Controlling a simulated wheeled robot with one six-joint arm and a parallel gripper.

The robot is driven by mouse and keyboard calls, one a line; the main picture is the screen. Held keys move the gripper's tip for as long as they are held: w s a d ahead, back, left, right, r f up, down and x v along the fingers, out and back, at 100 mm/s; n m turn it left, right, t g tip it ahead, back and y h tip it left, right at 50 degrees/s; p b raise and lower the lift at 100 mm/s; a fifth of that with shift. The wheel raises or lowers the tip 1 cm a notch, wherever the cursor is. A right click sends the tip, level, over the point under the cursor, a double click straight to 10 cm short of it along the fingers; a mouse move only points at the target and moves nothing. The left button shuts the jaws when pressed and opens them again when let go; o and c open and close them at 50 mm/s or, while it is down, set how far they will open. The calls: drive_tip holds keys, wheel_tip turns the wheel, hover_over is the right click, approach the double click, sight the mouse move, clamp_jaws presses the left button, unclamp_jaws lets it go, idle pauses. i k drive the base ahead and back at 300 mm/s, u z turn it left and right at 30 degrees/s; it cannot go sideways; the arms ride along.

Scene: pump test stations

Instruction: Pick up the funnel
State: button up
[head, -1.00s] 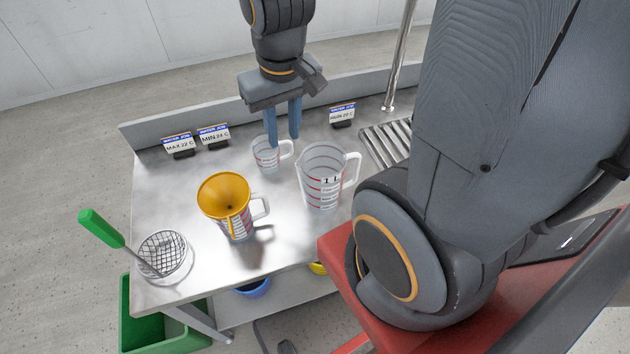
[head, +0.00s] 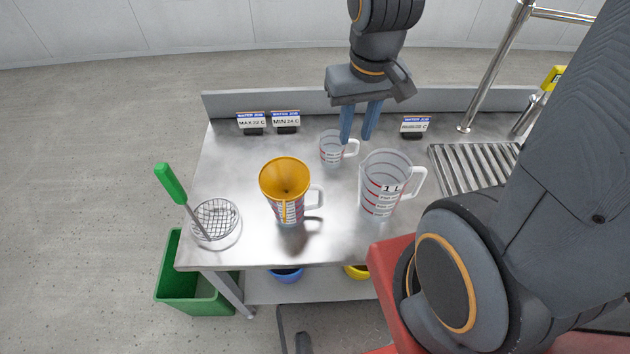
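The yellow-orange funnel (head: 285,177) sits mouth up in the top of a clear measuring jug (head: 291,212) with a handle on its right. Its spout is down inside the jug and partly hidden. My gripper (head: 356,138) hangs above the table, behind and to the right of the funnel, with its two blue fingers pointing down. The fingers are apart with nothing visible between them. They overlap the small measuring jug (head: 331,150) and its handle in the picture; I cannot tell whether they touch it.
A large 1 L jug (head: 383,190) stands right of the funnel. A green-handled wire strainer (head: 216,222) rests on a container at left. Label stands (head: 285,122) line the back. A metal drain grate (head: 465,172) is at right. A green bin (head: 190,295) stands on the floor.

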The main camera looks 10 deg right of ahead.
sight(284, 180)
drive_tip(key=z, duration=0.8)
drive_tip(key=k, duration=1.1)
drive_tip(key=u, duration=0.5)
drive_tip(key=i, duration=0.45)
